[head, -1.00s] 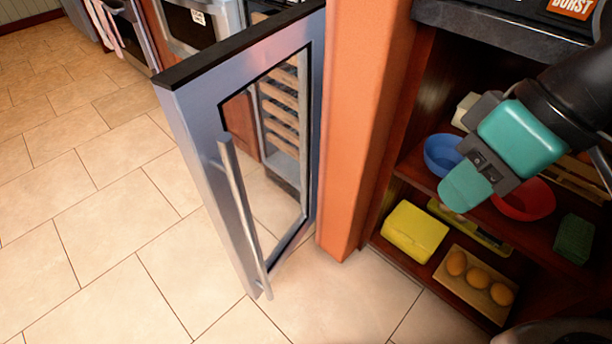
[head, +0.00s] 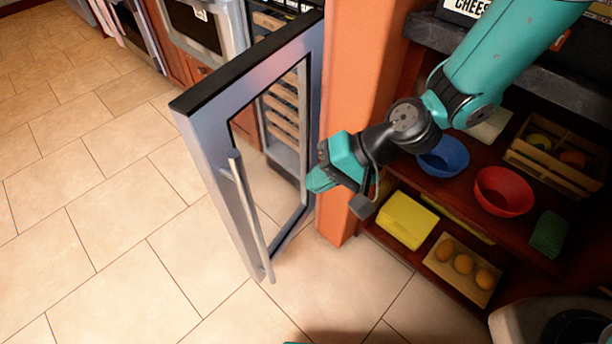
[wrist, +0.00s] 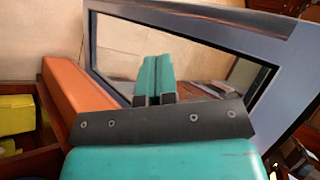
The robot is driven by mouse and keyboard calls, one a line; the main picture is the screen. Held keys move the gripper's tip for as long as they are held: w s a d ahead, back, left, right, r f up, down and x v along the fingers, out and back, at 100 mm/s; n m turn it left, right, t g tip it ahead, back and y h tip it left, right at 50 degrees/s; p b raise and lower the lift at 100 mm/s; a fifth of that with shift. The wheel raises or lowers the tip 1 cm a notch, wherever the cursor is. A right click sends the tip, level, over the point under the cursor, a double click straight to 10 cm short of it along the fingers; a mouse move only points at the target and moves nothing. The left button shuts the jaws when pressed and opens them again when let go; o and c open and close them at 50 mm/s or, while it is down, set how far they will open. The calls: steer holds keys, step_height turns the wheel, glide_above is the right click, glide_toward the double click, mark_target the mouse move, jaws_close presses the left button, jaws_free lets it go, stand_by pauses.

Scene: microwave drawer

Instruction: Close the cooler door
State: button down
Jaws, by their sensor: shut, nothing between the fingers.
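The cooler door (head: 208,140) stands open, swung out from the cooler, with a blue-grey frame, a glass pane and a long metal handle (head: 248,215) on its left side. Wooden racks (head: 283,120) show through and behind the glass. My gripper (head: 318,180) is shut and empty, in front of the orange post and close to the door's right, hinge-side edge. Whether it touches the door cannot be told. In the wrist view the shut fingers (wrist: 154,78) point toward the door's glass, with the door frame (wrist: 225,42) around it.
The orange post (head: 350,110) stands right of the door. Shelves at the right hold a blue bowl (head: 443,158), a red bowl (head: 503,190), a yellow box (head: 407,220) and a tray of eggs (head: 463,264). Tiled floor (head: 100,240) left of the door is clear.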

steer(key=s+a+f+b, duration=0.1)
steer(key=a+f, duration=0.4)
steer(key=a, duration=0.4)
steer(key=shift+a, duration=0.3)
steer(key=shift+a+f, duration=0.1)
